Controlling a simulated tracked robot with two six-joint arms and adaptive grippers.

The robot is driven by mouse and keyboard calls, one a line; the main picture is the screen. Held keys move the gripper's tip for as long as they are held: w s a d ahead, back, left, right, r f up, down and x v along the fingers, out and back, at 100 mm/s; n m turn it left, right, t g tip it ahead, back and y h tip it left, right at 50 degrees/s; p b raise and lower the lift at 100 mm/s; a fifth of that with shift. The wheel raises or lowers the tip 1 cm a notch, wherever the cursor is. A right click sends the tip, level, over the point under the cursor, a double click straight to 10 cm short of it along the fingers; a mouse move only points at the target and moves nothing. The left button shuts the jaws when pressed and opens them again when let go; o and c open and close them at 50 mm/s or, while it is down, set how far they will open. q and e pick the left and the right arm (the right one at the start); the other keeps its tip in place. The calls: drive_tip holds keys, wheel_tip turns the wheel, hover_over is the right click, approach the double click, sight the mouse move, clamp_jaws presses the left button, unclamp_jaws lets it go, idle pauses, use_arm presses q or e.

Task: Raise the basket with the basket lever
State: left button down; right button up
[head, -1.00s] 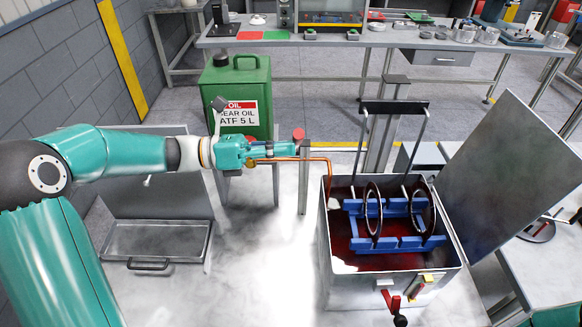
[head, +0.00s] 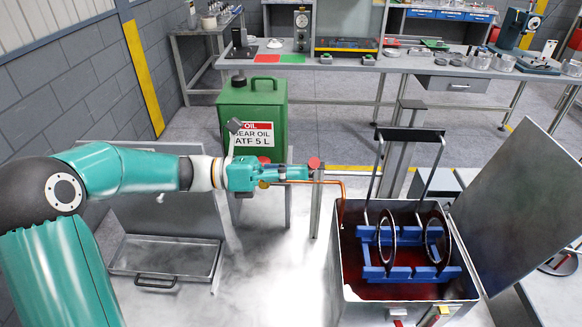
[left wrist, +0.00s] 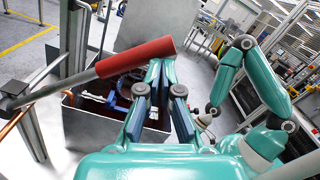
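The basket (head: 415,272), a blue rack with dark rings, sits low in the open metal tank (head: 343,297) over dark red liquid. Its tall frame has a black top bar (head: 410,134). The basket lever's red grip (head: 314,163) is seen end-on beside the left gripper; in the left wrist view the red grip (left wrist: 135,57) lies on a grey rod. My left gripper (head: 306,173) is level at the grip.
A green gear oil can (head: 252,110) stands behind my left gripper. A copper pipe (head: 341,190) bends down into the tank. The tank's lid (head: 520,205) stands open at the right. A metal tray (head: 170,258) lies at the left. A workbench (head: 340,66) spans the back.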

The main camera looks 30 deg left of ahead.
use_arm(q)
drive_tip(key=s+d+f+b+v, duration=0.1)
drive_tip(key=b+v, duration=0.2)
drive_tip(key=v, duration=0.7)
drive_tip(key=shift+s+a+f, duration=0.35)
drive_tip(key=shift+s, duration=0.15)
